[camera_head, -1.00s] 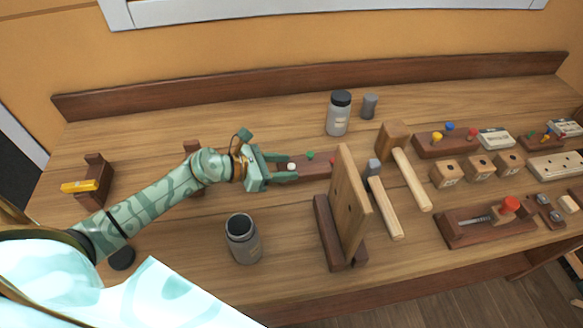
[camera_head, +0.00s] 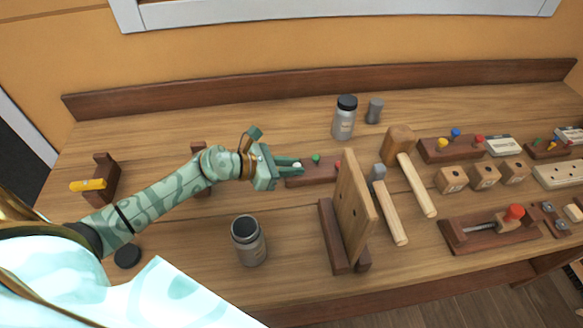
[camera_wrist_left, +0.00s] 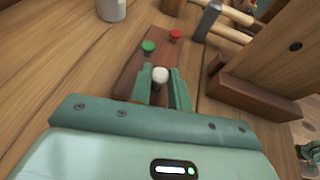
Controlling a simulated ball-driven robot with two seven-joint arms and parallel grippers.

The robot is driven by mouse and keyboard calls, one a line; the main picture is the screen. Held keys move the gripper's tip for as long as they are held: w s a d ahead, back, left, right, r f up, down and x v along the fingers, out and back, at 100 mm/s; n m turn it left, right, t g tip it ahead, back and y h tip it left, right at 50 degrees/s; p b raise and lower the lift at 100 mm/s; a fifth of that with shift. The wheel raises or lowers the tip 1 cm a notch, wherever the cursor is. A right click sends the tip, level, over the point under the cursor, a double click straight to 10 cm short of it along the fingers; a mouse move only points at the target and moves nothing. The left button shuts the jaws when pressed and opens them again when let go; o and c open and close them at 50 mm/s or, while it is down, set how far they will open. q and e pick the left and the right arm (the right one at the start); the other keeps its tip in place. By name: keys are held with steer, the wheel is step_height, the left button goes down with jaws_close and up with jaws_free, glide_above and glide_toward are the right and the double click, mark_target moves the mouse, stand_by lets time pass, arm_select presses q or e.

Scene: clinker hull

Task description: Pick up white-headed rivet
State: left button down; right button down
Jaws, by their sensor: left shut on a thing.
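The white-headed rivet (camera_wrist_left: 160,75) stands at the near end of a dark wooden block (camera_wrist_left: 133,62), between the fingers of my left gripper (camera_wrist_left: 163,88). My left gripper (camera_head: 297,165) is shut on it, and the fingers hide most of its shank. The white head (camera_head: 297,165) just shows at the fingertips in the head view. I cannot tell whether the rivet is still seated in the block. A green-headed rivet (camera_wrist_left: 148,46) and a red-headed rivet (camera_wrist_left: 175,34) stand farther along the block.
An upright drilled board (camera_head: 354,205) on a dark base stands right of the block. Hammers (camera_head: 414,180) lie beyond it. A capped jar (camera_head: 344,118) stands behind, and an open jar (camera_head: 248,240) in front.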

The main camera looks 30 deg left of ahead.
arm_select(q)
steer(key=s+d+r+p, duration=0.4)
steer(key=s+r+p, duration=0.4)
steer(key=s+r, duration=0.3)
steer(key=shift+s+d+r, duration=0.15)
steer(key=shift+s+r, duration=0.15)
steer(key=shift+s, duration=0.9)
